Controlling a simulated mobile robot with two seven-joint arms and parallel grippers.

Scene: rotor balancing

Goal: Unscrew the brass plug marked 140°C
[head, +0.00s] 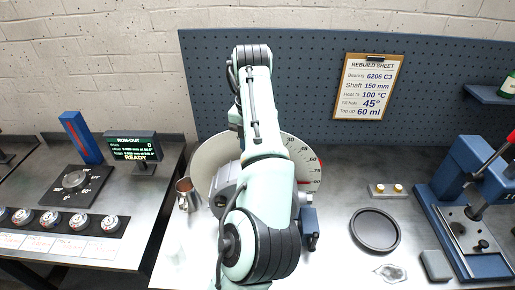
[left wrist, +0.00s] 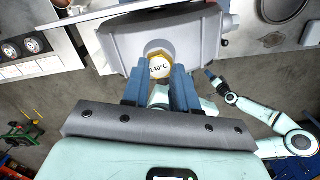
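The brass plug marked 140°C (left wrist: 158,68) shows in the left wrist view, set in the near face of a grey housing (left wrist: 200,38). The blue fingers of my left gripper (left wrist: 158,84) stand on either side of the plug, with its label visible between them. I cannot tell whether they touch it. In the head view my left arm hides the plug and most of the housing (head: 226,184). My right gripper (left wrist: 212,78) shows small in the left wrist view, apart from the plug; whether its fingers are open is unclear.
A round white dial (head: 305,160) stands behind my arm. A metal jug (head: 187,196) is to the left, near the run-out display (head: 135,147).

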